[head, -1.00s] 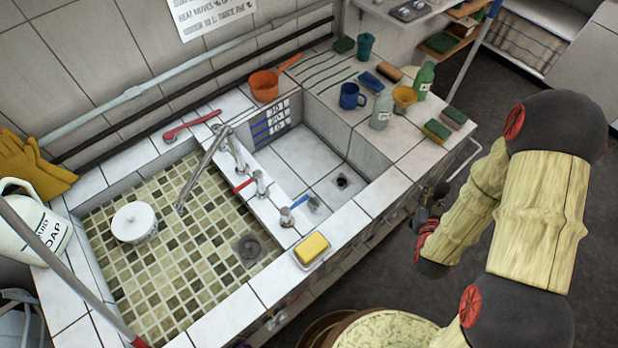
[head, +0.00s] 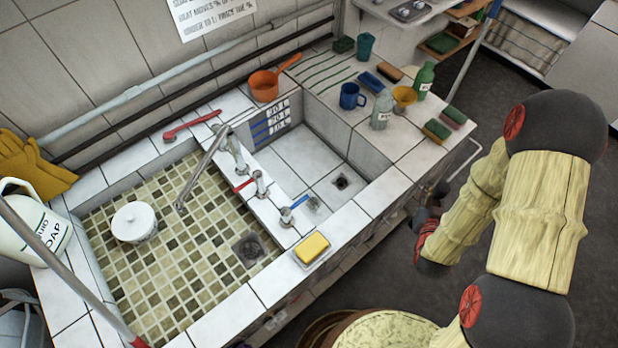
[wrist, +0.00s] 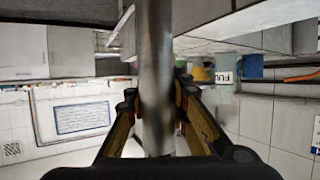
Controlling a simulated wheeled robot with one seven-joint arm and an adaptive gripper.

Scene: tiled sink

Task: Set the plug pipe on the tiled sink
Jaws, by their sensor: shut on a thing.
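A smooth grey metal plug pipe (wrist: 155,75) runs upright through the middle of the wrist view, from the top edge down to the gripper. My gripper (wrist: 157,108) has a finger on each side of it and is shut on it. The tiled sink (head: 215,328) fills the left and middle of the head view. It has a wide mosaic basin with a dark drain (head: 248,248) and a smaller white-tiled basin with a drain (head: 342,181). My wrist is right of the sink's front edge. In the head view I cannot make out the pipe or the fingers clearly.
A white lidded pot (head: 134,221) stands in the mosaic basin. Taps (head: 236,150) stand between the basins. A yellow sponge (head: 312,247) lies on the front rim. A blue mug (head: 352,96), bottles and sponges crowd the right counter. A round tub (head: 385,331) stands below the front edge.

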